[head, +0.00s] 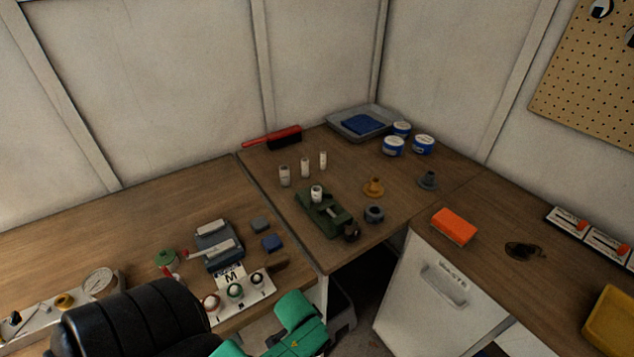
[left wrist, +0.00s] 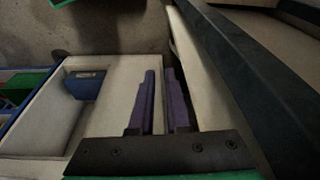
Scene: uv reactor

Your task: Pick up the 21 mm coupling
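Three pale metal cylinders stand upright in a row on the corner bench: a left one (head: 284,176), a middle one (head: 305,168) and a right one (head: 323,160). Another pale cylinder (head: 316,194) stands on a green fixture (head: 333,217) in front of them. I cannot read any size, so I cannot tell which is the 21 mm coupling. My left gripper (left wrist: 160,72) shows in the left wrist view with two purple fingers, a narrow gap and nothing between them. It is over the floor and pale cabinetry, away from the cylinders. My right gripper is not in view.
A dark ring (head: 374,213), brass flanged part (head: 374,187) and grey flanged part (head: 428,180) stand right of the fixture. Blue-white tubs (head: 393,147), a grey tray (head: 343,121) and a red brush (head: 272,136) are behind. An orange block (head: 454,226) lies on the right bench.

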